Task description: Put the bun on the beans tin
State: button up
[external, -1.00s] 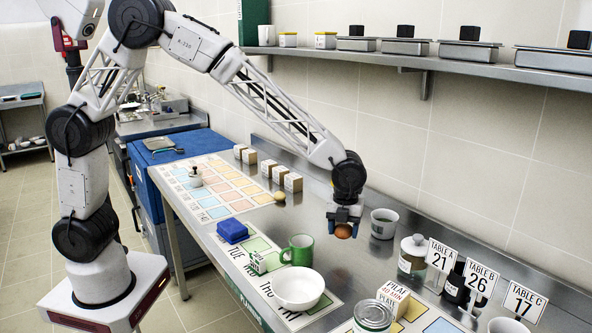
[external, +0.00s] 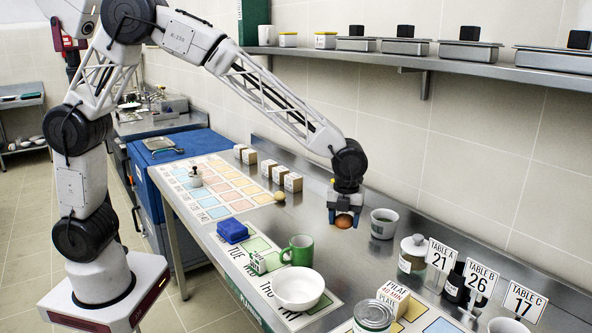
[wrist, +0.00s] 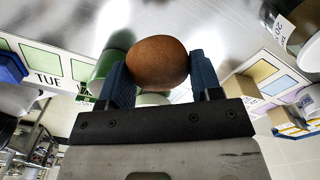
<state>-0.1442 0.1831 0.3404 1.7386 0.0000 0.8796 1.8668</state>
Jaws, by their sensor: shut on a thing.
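The brown, rounded bun (external: 344,221) is held between the blue fingertips of my gripper (external: 345,208), above the steel counter. In the wrist view the bun (wrist: 157,62) sits between the two fingers of my gripper (wrist: 159,78), which is shut on it. The tin (external: 372,317) stands upright at the front edge of the external view, cut off at the bottom; its label is too small to read. The tin is to the lower right of my gripper, well apart from the bun.
A green mug (external: 299,250) and white bowl (external: 298,288) stand left of the tin. A pilaf box (external: 393,298) stands close behind it. A grey cup (external: 384,223), jar (external: 412,256) and table signs (external: 441,255) line the right. Bare counter lies below my gripper.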

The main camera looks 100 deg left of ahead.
jog(key=shift+d, duration=0.1)
jog(key=s+d+r, duration=0.2)
jog(key=d, duration=0.7)
jog(key=s+d+r+n, duration=0.1)
jog(key=s+d+r, duration=0.1)
jog(key=d, duration=0.8)
jog(key=s+d+r, duration=0.2)
jog(key=s+d, duration=0.2)
jog(key=d, duration=0.6)
jog(key=shift+s+r+n, duration=0.15)
jog(key=shift+s+n, duration=0.05)
jog(key=shift+n, duration=0.2)
jog(key=shift+w+d, duration=0.1)
send_over(374, 315)
jog(key=shift+f, duration=0.75)
jog(key=shift+f, duration=1.75)
jog(key=shift+f, duration=0.1)
